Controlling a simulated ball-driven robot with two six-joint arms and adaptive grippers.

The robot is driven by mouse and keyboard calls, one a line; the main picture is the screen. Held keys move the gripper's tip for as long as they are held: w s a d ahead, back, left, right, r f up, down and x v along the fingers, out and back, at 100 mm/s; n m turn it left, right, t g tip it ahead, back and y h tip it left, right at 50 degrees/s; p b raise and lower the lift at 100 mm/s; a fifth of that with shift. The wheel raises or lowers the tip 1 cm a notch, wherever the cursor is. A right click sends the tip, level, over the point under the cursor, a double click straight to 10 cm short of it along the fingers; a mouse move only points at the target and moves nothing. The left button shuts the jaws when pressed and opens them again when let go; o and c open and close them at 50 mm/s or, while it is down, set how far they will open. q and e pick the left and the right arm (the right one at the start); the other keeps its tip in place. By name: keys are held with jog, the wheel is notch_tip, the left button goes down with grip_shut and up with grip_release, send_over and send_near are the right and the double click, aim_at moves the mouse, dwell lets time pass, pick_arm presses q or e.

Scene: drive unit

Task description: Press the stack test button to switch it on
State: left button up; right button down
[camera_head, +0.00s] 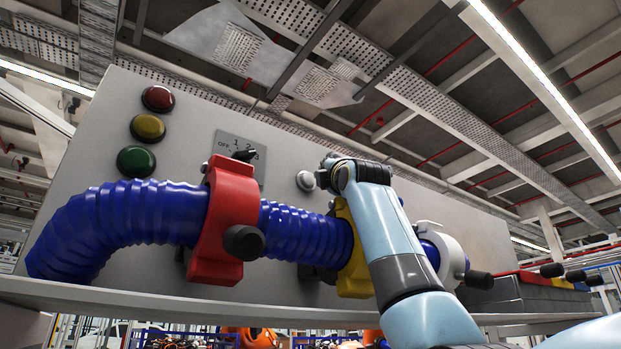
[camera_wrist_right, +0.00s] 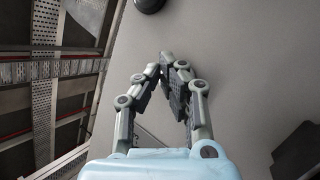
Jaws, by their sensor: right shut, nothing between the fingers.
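The grey panel (camera_head: 110,110) of the drive unit fills the middle of the head view. A small round white button (camera_head: 305,181) sits on it, right of the rotary switch plate (camera_head: 227,143); I cannot read a label on it. My right gripper (camera_head: 325,172) appears just right of this button, its fingers partly hidden by my wrist. In the right wrist view the fingertips of my right gripper (camera_wrist_right: 168,60) are together and empty, in front of the bare panel (camera_wrist_right: 220,60). I cannot tell whether they touch anything. My left gripper is not in view.
Red (camera_head: 158,98), yellow (camera_head: 148,127) and green (camera_head: 136,161) round lamps or buttons sit at the left. A blue corrugated hose (camera_head: 140,215) runs below, held by a red clamp (camera_head: 224,215) and a yellow clamp (camera_head: 352,270). A ledge (camera_head: 150,302) lies underneath.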

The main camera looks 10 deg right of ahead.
jog(key=shift+r, duration=0.1)
dwell(0.6)
jog(key=shift+w+a+p, duration=0.15)
jog(key=shift+w+p, duration=0.2)
jog(key=shift+w+a, duration=0.15)
jog(key=shift+w, duration=0.3)
dwell(0.6)
jog(key=shift+s, duration=0.1)
jog(key=shift+s+d+b, duration=0.3)
jog(key=shift+s+b, duration=0.25)
jog(key=shift+s, duration=0.2)
